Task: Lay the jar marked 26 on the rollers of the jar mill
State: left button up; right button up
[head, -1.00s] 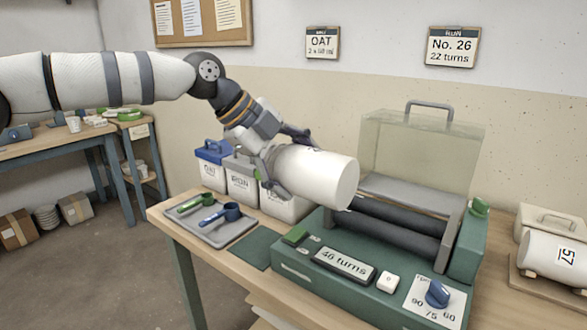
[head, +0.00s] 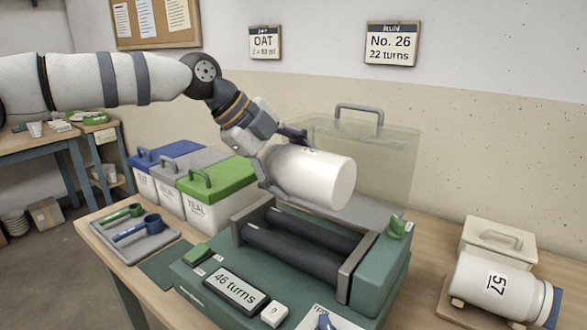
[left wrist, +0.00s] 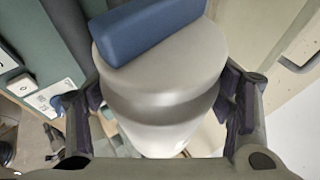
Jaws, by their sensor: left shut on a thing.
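My left gripper (head: 283,163) is shut around a white jar (head: 325,182), held on its side above the jar mill. Its plain end faces right; a dark mark on top is too partial to read. The left wrist view shows the jar (left wrist: 160,95) between both fingers, with a blue bar-shaped piece (left wrist: 150,28) at its end. The mill has a green body (head: 215,265) and two dark rollers (head: 290,252) between grey end plates, empty and below the jar. Its clear cover (head: 385,165) stands open behind. My right gripper is not in view.
A jar marked 57 (head: 490,288) lies on a wooden rest (head: 450,312) at right. Lidded buckets (head: 215,195) and a tray of scoops (head: 150,240) stand left. The mill's display (head: 232,289) reads 46 turns. A wall card (head: 392,44) reads No. 26, 22 turns.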

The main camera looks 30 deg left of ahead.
pick_arm(q)
jog(key=shift+a+f+b, duration=0.1)
jog(key=shift+f+b, duration=0.5)
jog(key=shift+f, duration=3.55)
jog(key=shift+s+f, duration=0.25)
jog(key=shift+f, duration=0.65)
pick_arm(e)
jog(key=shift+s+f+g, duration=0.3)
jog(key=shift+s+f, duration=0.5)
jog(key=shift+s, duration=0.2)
pick_arm(q)
jog(key=o, duration=1.7)
jog(key=shift+c, duration=0.2)
jog(key=shift+r, duration=0.1)
jog(key=v, duration=1.2)
